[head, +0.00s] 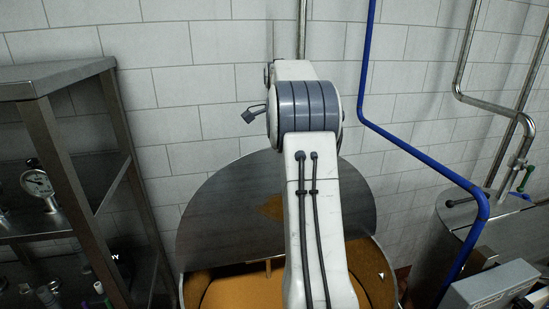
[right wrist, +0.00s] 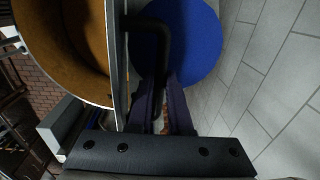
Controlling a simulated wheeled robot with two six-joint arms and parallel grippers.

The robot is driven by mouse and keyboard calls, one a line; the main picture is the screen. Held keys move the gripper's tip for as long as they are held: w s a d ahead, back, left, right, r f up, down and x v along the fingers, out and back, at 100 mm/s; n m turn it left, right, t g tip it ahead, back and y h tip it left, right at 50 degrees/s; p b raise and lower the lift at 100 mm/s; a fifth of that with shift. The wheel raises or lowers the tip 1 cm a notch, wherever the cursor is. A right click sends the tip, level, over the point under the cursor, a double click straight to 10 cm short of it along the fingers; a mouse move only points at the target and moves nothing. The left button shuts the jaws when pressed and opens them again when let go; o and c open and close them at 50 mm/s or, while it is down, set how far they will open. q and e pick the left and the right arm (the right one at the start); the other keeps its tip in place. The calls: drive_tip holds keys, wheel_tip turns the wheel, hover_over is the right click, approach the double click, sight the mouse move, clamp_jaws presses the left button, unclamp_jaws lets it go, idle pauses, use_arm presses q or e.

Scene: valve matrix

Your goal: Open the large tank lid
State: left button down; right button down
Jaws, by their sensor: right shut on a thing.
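The large tank (head: 181,290) stands low in the middle of the head view, its mouth open on an orange-brown inside. Its round steel lid (head: 222,215) stands raised at the back of the mouth. My arm crosses in front and hides part of the lid and tank. In the right wrist view the lid (right wrist: 118,50) shows nearly edge-on, with the tank's brown inside left of it. A black bent handle (right wrist: 155,30) sticks out from the lid. My right gripper (right wrist: 164,85) is shut on this handle. My left gripper is in neither view.
A metal shelf rack (head: 60,140) with gauges stands at the left. A blue pipe (head: 400,145) runs down the right side, near a smaller steel tank (head: 455,225). A tiled wall (head: 190,60) is behind. A blue round thing (right wrist: 190,40) lies beyond the handle.

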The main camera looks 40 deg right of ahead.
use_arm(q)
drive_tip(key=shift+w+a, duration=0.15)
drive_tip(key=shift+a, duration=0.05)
use_arm(e)
drive_tip(key=shift+w, duration=0.4)
drive_tip(key=c, duration=0.9)
unclamp_jaws()
drive_tip(key=shift+w+d, duration=0.1)
drive_tip(key=shift+o, duration=0.3)
drive_tip(key=shift+w+f, duration=0.15)
drive_tip(key=shift+s+d, duration=0.1)
drive_tip(key=shift+s, duration=0.2)
drive_tip(key=shift+r, duration=0.35)
drive_tip(key=r, duration=0.8)
drive_tip(key=shift+s+r, duration=0.2)
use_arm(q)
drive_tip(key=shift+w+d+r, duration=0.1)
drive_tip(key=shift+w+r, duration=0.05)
use_arm(e)
drive_tip(key=shift+r, duration=0.75)
